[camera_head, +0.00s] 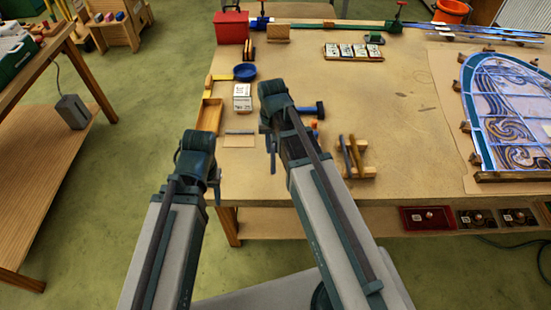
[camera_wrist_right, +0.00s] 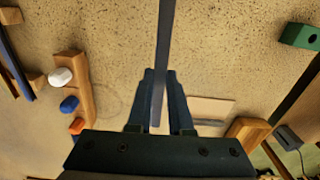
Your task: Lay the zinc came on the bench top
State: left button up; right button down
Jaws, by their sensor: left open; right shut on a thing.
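The zinc came (camera_wrist_right: 164,50) is a long, narrow grey strip. In the right wrist view it stands between the fingers of my right gripper (camera_wrist_right: 158,100), which is shut on it, and runs out past the top edge. In the head view my right gripper (camera_head: 270,148) hangs over the near left part of the bench top (camera_head: 400,120); the came is mostly hidden there by my arm. Whether the came touches the bench top I cannot tell. My left gripper (camera_head: 216,186) is open and empty off the bench's near left corner, partly hidden by its own arm.
A tan sheet (camera_head: 239,141) with a short grey strip (camera_head: 240,131) lies left of my right gripper. A wooden tray (camera_head: 208,116), white box (camera_head: 242,103) and wooden tool rack (camera_head: 357,172) stand nearby. The leaded panel (camera_head: 510,110) lies at the right. The bench middle is clear.

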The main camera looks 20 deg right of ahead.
jog(key=shift+w, duration=0.6)
jog(key=shift+s+f, duration=0.1)
jog(key=shift+f, duration=0.05)
notch_tip(320, 180, down, 6)
jog(key=b, duration=0.6)
jog(key=shift+f+b, duration=0.15)
jog(key=shift+b, duration=0.2)
jog(key=shift+f, duration=0.2)
jog(key=c, duration=0.7)
grip_release()
jog(key=shift+c, duration=0.2)
jog(key=shift+o, duration=0.3)
jog(key=o, duration=0.7)
jog(key=shift+r, duration=0.1)
